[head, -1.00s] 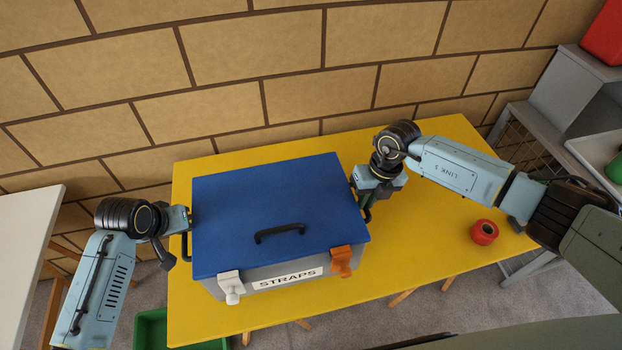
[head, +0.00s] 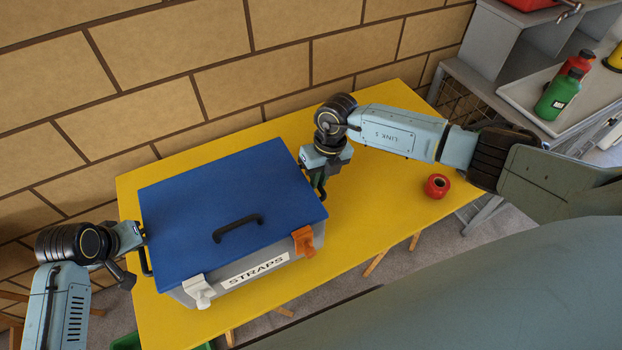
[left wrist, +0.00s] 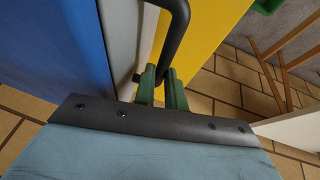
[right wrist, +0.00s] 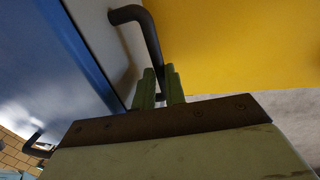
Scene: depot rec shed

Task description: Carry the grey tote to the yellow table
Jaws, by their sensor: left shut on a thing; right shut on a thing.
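The grey tote (head: 228,270) has a blue lid (head: 185,205) with a black handle on top, a STRAPS label, one white clasp and one orange clasp. It is over the left part of the yellow table (head: 385,200); whether its base touches the top is hidden. My left gripper (head: 142,240) is shut on the tote's left side handle; the left wrist view shows its green fingers (left wrist: 164,88) at the black bar. My right gripper (head: 320,188) is shut on the right side handle, with its fingers (right wrist: 160,90) at the bar in the right wrist view.
A red tape roll (head: 437,186) lies on the table's right part. A block wall (head: 300,50) runs behind the table. A grey bench (head: 490,75) at the right holds a green bottle (head: 558,95) and a red bottle (head: 577,65). The table between tote and roll is clear.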

